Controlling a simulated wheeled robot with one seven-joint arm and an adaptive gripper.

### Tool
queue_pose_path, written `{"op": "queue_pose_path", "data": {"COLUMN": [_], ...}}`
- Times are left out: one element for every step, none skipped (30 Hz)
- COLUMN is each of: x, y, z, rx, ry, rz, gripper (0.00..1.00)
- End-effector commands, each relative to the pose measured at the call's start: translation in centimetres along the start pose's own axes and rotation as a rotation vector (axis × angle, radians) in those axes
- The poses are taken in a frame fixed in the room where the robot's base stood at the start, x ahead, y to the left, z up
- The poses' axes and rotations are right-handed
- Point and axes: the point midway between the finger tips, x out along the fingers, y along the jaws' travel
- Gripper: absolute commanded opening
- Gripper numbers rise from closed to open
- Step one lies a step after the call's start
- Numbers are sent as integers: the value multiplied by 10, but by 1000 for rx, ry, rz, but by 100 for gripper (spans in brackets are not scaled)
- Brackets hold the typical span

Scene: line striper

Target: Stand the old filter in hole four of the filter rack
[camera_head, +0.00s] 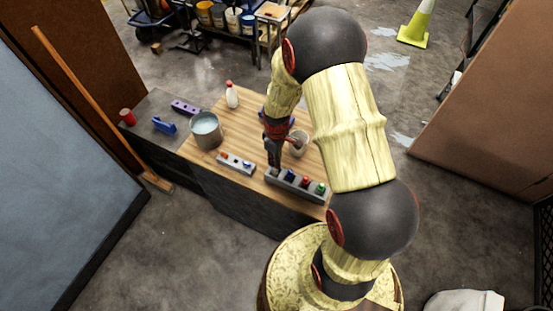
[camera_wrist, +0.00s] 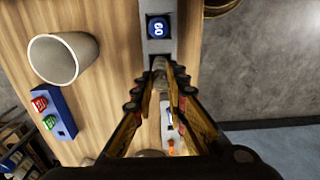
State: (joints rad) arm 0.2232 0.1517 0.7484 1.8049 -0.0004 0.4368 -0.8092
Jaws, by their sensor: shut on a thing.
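The grey filter rack (camera_head: 297,195) lies near the front edge of the wooden table, with blue, red and green capped filters standing in it. The rack's end (camera_wrist: 157,47) also shows in the wrist view, with a blue cap marked 60 (camera_wrist: 157,27) in it. My gripper (camera_head: 274,165) points down at the rack's left end, beside the blue cap. In the wrist view my gripper (camera_wrist: 161,80) is shut on a small greyish thing, seemingly the old filter (camera_wrist: 160,70), mostly hidden between the fingers. I cannot tell whether its foot is inside the hole.
A small grey block (camera_head: 237,163) with red and blue pieces lies left of the rack. A cup (camera_head: 299,143), a metal pot (camera_head: 206,132) and a white bottle (camera_head: 232,96) stand behind. A blue block (camera_wrist: 62,118) holds red and green pieces. Bare wood lies between them.

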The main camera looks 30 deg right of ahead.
Motion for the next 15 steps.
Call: {"op": "queue_pose_path", "data": {"x": [2, 3, 4, 4, 5, 6, 6, 7, 8, 9, 9, 10, 11, 11, 12], "y": [0, 0, 0, 0, 0, 0, 0, 0, 0, 0, 0, 0, 0, 0, 0], "z": [0, 0, 0, 0, 0, 0, 0, 0, 0, 0, 0, 0, 0, 0, 0], "rx": [0, 0, 0, 0, 0, 0, 0, 0, 0, 0, 0, 0, 0, 0, 0], "ry": [0, 0, 0, 0, 0, 0, 0, 0, 0, 0, 0, 0, 0, 0, 0], "rz": [0, 0, 0, 0, 0, 0, 0, 0, 0, 0, 0, 0, 0, 0, 0], "gripper": [0, 0, 0, 0, 0, 0, 0, 0, 0, 0, 0, 0, 0, 0, 0]}}
